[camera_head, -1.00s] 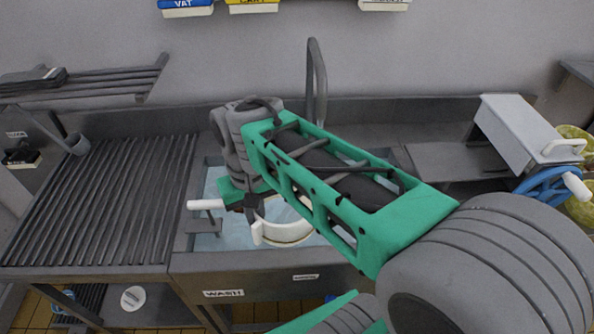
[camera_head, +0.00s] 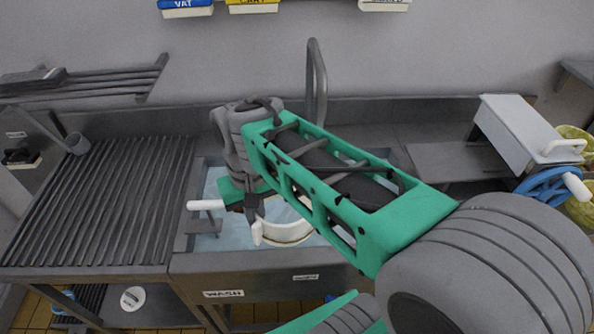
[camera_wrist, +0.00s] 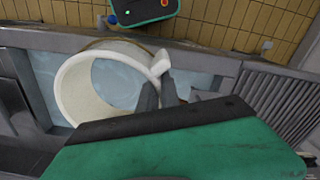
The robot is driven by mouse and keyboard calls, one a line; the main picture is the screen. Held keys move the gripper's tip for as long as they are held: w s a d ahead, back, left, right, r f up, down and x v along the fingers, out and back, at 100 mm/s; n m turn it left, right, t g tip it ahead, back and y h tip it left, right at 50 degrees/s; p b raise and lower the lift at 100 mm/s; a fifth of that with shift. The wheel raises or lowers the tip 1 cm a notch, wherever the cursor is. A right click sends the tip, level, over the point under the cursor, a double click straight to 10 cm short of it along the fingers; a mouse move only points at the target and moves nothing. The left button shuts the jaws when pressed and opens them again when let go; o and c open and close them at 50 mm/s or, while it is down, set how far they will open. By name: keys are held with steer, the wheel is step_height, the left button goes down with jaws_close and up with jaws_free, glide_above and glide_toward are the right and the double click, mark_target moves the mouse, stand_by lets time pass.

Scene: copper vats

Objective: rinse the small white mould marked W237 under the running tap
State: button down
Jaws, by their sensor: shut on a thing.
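The small white mould (camera_head: 284,230) is a round open ring in the wash sink, partly hidden by my arm in the head view. In the wrist view the mould (camera_wrist: 72,98) is close up, its opening facing the camera and the sink's bluish interior showing through. My gripper (camera_wrist: 160,94) is shut on its wall near a small white lug. In the head view my gripper (camera_head: 253,213) points down at the mould's left side. The grey tap (camera_head: 317,75) arches up behind the sink. Its outlet and any running water are hidden by my arm. No W237 marking is legible.
The wash sink (camera_head: 207,243) has a metal rim close around the mould. A white handle (camera_head: 205,205) projects at its left. A ribbed draining board (camera_head: 100,205) lies left, clear. A grey box with a blue wheel (camera_head: 545,186) stands right.

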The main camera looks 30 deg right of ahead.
steer(key=shift+r, duration=0.1)
steer(key=s+a+r+p, duration=0.2)
steer(key=s+r, duration=0.2)
steer(key=shift+a+p, duration=0.35)
steer(key=shift+a, duration=0.05)
steer(key=shift+f, duration=0.1)
stand_by(0.4)
